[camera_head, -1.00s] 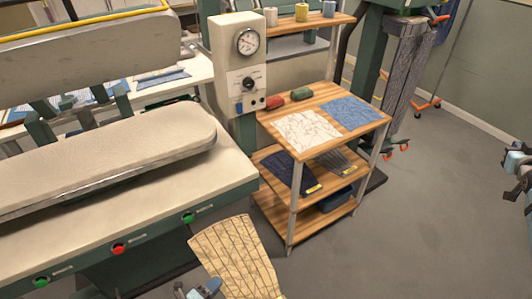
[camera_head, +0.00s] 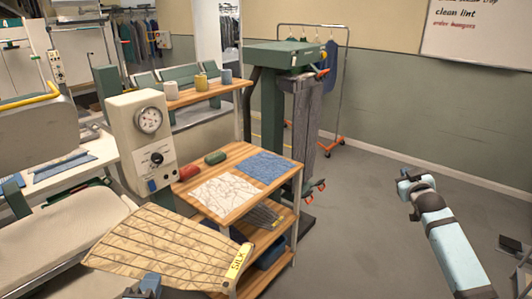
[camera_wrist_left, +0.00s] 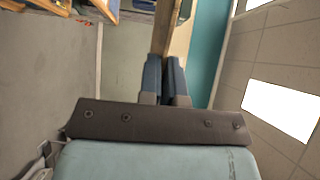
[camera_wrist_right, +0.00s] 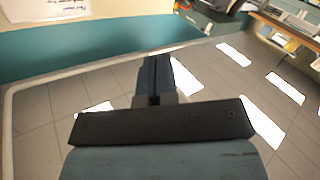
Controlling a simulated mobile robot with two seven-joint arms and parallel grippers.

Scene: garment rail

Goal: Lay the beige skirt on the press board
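The beige skirt (camera_head: 165,243) is a pleated, fanned-out piece with dark lines and a yellow tag reading SILK. It is held up in front of me at the lower left of the head view. My left gripper (camera_head: 145,287) is at its lower edge, shut on it; in the left wrist view a tan strip, apparently the skirt edge-on (camera_wrist_left: 178,35), rises from between the fingers (camera_wrist_left: 165,85). The press board (camera_head: 62,228) is the pale padded surface at left, partly hidden behind the skirt. My right gripper (camera_head: 410,180) is over open floor, its fingers together and empty in the right wrist view (camera_wrist_right: 157,75).
A wooden cart (camera_head: 240,155) beside the press holds a white patterned cloth (camera_head: 226,196) and a blue cloth (camera_head: 263,166). The press control box (camera_head: 143,140) stands between board and cart. A garment rail (camera_head: 345,90) is at the back.

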